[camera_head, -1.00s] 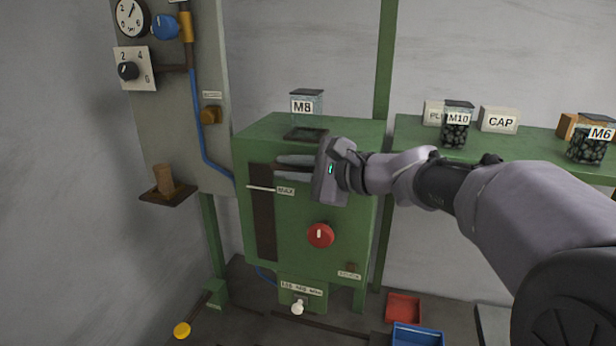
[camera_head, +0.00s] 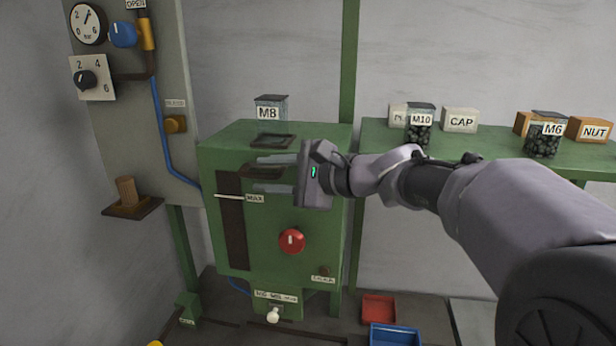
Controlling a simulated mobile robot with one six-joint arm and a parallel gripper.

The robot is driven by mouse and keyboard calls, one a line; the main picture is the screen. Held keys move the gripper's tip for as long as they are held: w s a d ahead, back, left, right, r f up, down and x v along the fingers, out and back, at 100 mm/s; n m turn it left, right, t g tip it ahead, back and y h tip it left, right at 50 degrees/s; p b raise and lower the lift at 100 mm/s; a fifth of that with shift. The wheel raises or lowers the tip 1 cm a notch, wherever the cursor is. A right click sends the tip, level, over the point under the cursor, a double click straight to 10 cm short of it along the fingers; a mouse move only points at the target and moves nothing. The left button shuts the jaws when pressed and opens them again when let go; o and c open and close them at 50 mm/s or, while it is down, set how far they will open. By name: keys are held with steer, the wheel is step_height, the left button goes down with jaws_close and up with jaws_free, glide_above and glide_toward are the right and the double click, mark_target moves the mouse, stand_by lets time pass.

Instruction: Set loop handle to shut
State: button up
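No label reading "loop" is legible, so I cannot tell for certain which part is the loop handle. A blue handle (camera_head: 123,33) sits on a brass-coloured fitting (camera_head: 148,34) on the grey panel at upper left, just below a label reading OPEN (camera_head: 136,4). My gripper (camera_head: 262,174) is in front of the green machine (camera_head: 320,215), its fingers pointing left and spread apart with nothing seen between them. It is to the right of and lower than the blue handle, well apart from it.
A gauge (camera_head: 88,23), a numbered dial (camera_head: 85,79) and a brown knob (camera_head: 175,124) are on the panel. The machine carries an M8 jar (camera_head: 271,108), a red knob (camera_head: 292,241) and a white knob (camera_head: 273,315). A green shelf (camera_head: 480,146) with jars and boxes is at right.

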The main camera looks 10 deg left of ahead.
steer(key=b+v, duration=0.1)
steer(key=v, duration=1.3)
steer(key=shift+s+d, duration=0.2)
steer(key=shift+s, duration=0.05)
steer(key=shift+f, duration=0.1)
steer(key=s+d+f+n+h+b, duration=0.1)
steer(key=s+f+h+b, duration=0.1)
steer(key=s+f+b, duration=0.5)
steer(key=s+f+n+g+h+b, duration=0.1)
steer(key=s+f+h+b, duration=0.15)
steer(key=f, duration=0.85)
steer(key=s+d+f+n+h+b, duration=0.1)
steer(key=s+f+h+b, duration=0.1)
steer(key=s+f+b, duration=0.5)
steer(key=s+d+f+n+h+b, duration=0.1)
steer(key=s+d+f+b, duration=0.1)
steer(key=f, duration=0.5)
steer(key=s+d+f+n+h+b, duration=0.1)
steer(key=d+f+b, duration=0.3)
steer(key=f, duration=0.4)
steer(key=s+d+f+n+h+b, duration=0.2)
steer(key=s+d+f+h, duration=0.1)
steer(key=f, duration=0.4)
steer(key=shift+s+f+t+b, duration=0.25)
steer(key=shift+s+t+b, duration=0.05)
steer(key=shift+s+b, duration=0.15)
